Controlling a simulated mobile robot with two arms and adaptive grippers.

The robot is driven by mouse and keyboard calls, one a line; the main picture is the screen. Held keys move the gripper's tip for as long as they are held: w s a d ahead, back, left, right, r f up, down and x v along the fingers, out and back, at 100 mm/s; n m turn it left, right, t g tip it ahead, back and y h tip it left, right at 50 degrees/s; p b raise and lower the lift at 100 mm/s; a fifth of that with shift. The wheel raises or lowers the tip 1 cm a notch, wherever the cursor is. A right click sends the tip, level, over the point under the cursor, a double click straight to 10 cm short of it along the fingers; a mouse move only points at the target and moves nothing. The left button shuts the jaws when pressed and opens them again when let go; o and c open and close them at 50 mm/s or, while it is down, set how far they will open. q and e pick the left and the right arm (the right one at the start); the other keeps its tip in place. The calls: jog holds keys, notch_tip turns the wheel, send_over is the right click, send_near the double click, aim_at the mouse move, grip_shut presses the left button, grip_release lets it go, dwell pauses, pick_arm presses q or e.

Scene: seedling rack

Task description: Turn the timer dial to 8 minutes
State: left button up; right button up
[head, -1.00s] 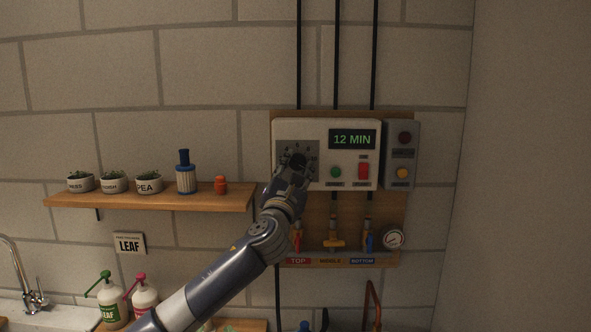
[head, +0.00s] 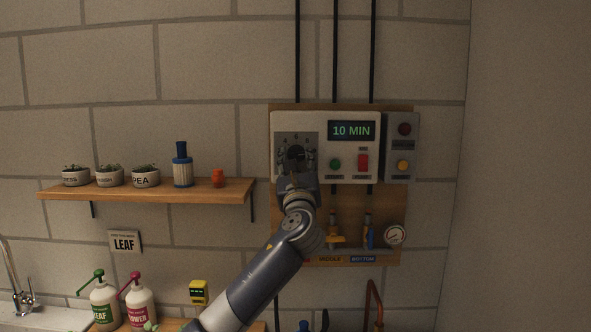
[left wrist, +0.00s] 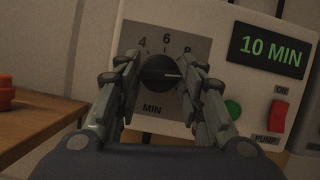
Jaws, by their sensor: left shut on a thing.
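The timer dial (left wrist: 160,72) is a dark round knob on a grey scale plate (left wrist: 150,38) marked with numbers such as 4, 6 and 8 and the word MIN. Its pale pointer line points to the right in the left wrist view. The display (head: 351,131) reads 10 MIN in green, and it also shows in the left wrist view (left wrist: 270,51). My left gripper (left wrist: 161,75) is shut on the dial, one finger on each side. In the head view my left gripper (head: 296,160) covers the lower part of the dial. My right gripper is not in view.
Right of the dial are a green button (head: 335,164) and a red switch (head: 363,162). A grey box (head: 402,146) with red and yellow lights adjoins the panel. Valves and a gauge (head: 395,236) are below. A wooden shelf (head: 150,192) with pots stands left.

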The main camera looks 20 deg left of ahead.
pick_arm(q)
jog(key=n+y, duration=0.1)
jog(key=n+g+y+b, duration=0.1)
jog(key=n, duration=0.3)
jog(key=shift+d+g+y, duration=0.25)
jog(key=shift+g+y, duration=0.05)
jog(key=shift+y, duration=0.1)
jog(key=shift+w+r+n+g+y+b, duration=0.15)
jog(key=shift+n+g+y, duration=0.3)
jog(key=shift+n, duration=1.1)
jog(key=shift+s+f+n+g+y+b, duration=0.1)
jog(key=shift+n+g+y+b, duration=0.15)
jog(key=shift+n+g, duration=0.85)
jog(key=shift+n+t, duration=0.35)
jog(key=shift+n, duration=0.3)
jog(key=o, duration=1)
jog(key=shift+o, duration=0.2)
jog(key=v, duration=1.2)
